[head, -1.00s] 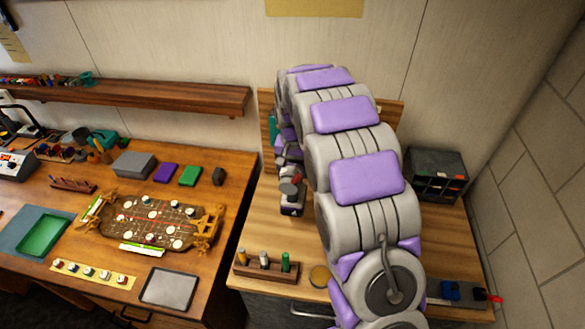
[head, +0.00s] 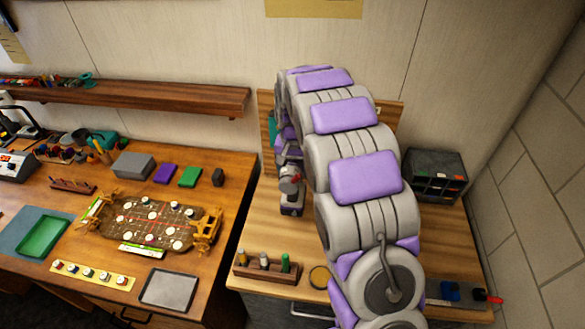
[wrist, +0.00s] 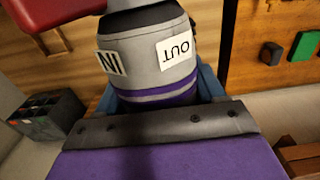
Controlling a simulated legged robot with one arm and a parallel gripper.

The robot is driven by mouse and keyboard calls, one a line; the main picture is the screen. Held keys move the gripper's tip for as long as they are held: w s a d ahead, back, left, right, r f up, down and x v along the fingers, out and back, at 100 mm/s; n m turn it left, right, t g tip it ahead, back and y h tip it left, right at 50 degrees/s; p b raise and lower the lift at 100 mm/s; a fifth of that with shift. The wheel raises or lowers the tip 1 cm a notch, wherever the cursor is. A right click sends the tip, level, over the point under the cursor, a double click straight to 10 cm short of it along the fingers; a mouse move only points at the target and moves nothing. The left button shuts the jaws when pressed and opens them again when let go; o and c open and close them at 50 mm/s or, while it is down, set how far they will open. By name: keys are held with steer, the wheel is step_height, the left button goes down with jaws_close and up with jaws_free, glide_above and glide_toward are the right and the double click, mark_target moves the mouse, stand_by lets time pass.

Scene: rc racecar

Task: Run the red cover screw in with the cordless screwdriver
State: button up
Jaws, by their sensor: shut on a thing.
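My gripper (wrist: 158,88) is shut on the cordless screwdriver, its blue fingers on either side of the grey body. The screwdriver (wrist: 150,52) shows purple bands and "IN" and "OUT" labels in the wrist view, with a red part at upper left. In the head view the screwdriver (head: 291,183) is at the right bench's back left, partly hidden by my arm. The brown car chassis (head: 150,220) lies on the left bench with several pale round spots and red lines. A yellow strip (head: 92,274) before it holds several small screws; a reddish one is at its left end.
A rack of coloured bits (head: 265,268) stands at the right bench's front left, beside a round disc (head: 320,277). A dark drawer box (head: 437,176) is at the back right. A grey tray (head: 169,288) and green tray (head: 42,236) flank the strip. A gap separates the benches.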

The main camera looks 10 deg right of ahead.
steer(key=shift+w+d, duration=0.2)
steer(key=shift+w, duration=0.35)
stand_by(0.9)
steer(key=shift+s, duration=0.1)
steer(key=shift+s+a+b, duration=0.15)
steer(key=shift+s+a, duration=0.15)
steer(key=shift+s, duration=0.45)
steer(key=shift+s+a+b, duration=0.1)
steer(key=shift+s+a, duration=0.25)
steer(key=shift+s, duration=0.4)
steer(key=shift+s+a+b, duration=0.15)
steer(key=shift+s+a, duration=0.15)
steer(key=shift+s, duration=0.45)
